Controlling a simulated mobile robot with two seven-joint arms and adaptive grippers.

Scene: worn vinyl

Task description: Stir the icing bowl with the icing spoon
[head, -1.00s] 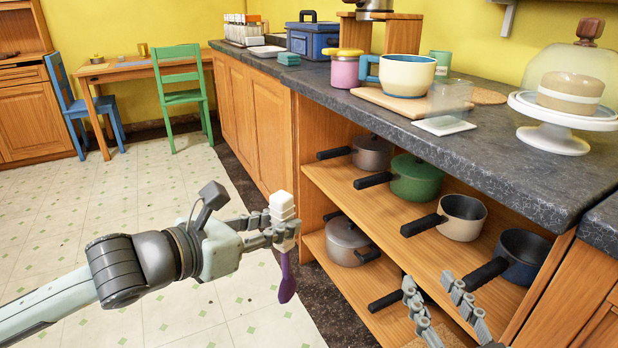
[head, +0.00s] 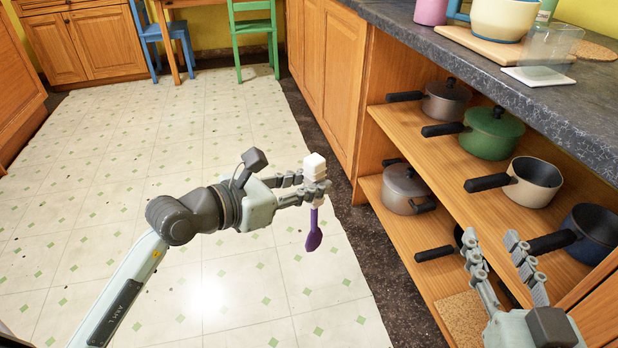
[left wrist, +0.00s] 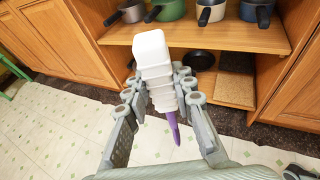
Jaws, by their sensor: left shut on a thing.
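The icing spoon (head: 314,238) has a purple head and a white block-shaped handle. My left gripper (head: 308,186) is shut on the handle, and the spoon hangs head down above the floor, left of the open shelves. In the left wrist view the white handle (left wrist: 152,52) rises between the fingers and the purple part (left wrist: 173,128) shows below. A cream bowl with a blue handle (head: 502,20), which looks like the icing bowl, stands on the counter at the top right, cut off by the picture edge. Its inside is hidden. My right gripper (head: 492,240) is open and empty before the shelves.
The bowl stands on a wooden board (head: 465,40). A clear container (head: 552,45), a white slab (head: 538,76) and a pink canister (head: 431,10) are near it. Several pots, including a green one (head: 490,134), fill the shelves below the counter (head: 590,108).

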